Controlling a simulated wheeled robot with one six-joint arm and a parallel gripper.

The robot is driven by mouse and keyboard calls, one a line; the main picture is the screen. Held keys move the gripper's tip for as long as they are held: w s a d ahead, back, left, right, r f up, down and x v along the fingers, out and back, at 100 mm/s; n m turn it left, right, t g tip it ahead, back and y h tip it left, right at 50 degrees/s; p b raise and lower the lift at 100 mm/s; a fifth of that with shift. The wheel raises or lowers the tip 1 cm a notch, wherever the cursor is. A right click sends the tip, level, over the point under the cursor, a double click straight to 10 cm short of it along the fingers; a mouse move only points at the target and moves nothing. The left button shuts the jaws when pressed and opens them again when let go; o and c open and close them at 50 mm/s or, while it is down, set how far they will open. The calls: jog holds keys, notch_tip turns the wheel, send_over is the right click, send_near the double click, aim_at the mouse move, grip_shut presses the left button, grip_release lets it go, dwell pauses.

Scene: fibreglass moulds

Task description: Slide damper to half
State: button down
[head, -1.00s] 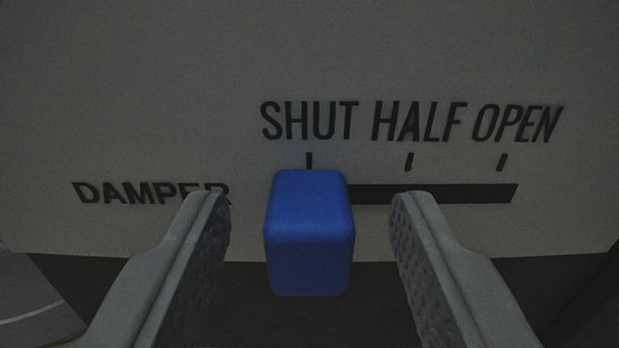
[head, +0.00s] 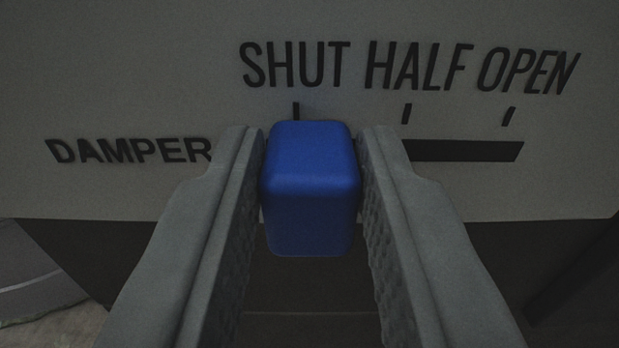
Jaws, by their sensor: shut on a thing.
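The blue damper knob (head: 311,190) sits at the left end of a dark slot (head: 466,151), just below and slightly right of the SHUT tick (head: 296,111). My gripper (head: 311,165) is shut on the knob, with one grey finger against its left side and one against its right. The HALF tick (head: 406,113) and the OPEN tick (head: 509,116) stand farther right above the slot. The left end of the slot is hidden behind the knob and fingers.
The pale panel (head: 150,80) carries the word DAMPER (head: 130,150) to the left of the slot. The visible slot to the right of my right finger is clear. Below the panel's lower edge it is dark.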

jog(key=d, duration=0.3)
jog(key=shift+d, duration=0.25)
jog(key=c, duration=1.2)
grip_release()
jog(key=shift+o, duration=0.2)
